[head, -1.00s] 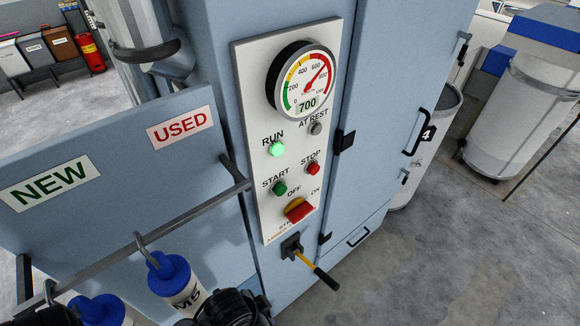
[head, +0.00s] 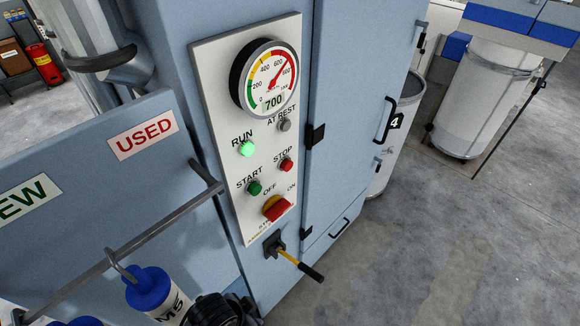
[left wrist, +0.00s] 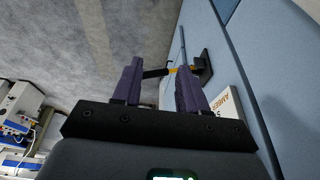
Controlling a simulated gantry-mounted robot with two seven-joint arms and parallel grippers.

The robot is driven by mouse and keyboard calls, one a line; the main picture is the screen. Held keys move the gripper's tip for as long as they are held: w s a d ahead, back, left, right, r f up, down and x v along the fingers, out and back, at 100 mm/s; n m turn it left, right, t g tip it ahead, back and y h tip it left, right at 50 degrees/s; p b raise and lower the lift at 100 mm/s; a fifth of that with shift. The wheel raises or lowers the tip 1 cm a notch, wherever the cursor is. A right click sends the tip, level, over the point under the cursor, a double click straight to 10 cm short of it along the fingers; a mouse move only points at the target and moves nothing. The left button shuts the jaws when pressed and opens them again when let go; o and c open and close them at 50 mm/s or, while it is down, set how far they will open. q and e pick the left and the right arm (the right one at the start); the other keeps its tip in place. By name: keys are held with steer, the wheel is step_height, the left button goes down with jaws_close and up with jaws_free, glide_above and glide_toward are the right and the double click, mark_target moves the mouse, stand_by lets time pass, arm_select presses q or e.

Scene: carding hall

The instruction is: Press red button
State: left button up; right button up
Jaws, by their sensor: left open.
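The red STOP button (head: 287,164) sits on the white control panel (head: 206,75) on the front of a blue machine. The green START button (head: 254,187) is to its lower left. A red rotary switch on a yellow plate (head: 277,208), marked OFF and ON, is below. In the left wrist view my left gripper (left wrist: 158,70) is open, with nothing clearly held. A yellow and black lever (left wrist: 172,71) shows beyond its fingers, and a corner of the white panel is at the right. The STOP button is not visible there. My right gripper is not seen.
The lever (head: 297,262) juts out below the panel. A grey rail (head: 120,250) with hanging blue-capped bottles (head: 150,287) runs at left. The gauge (head: 270,80) reads 700, and the RUN lamp (head: 247,148) glows green. Open floor lies at right.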

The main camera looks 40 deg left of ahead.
arm_select(q)
steer(key=c, duration=0.7)
jaws_close()
steer(key=shift+a, duration=0.15)
stand_by(0.7)
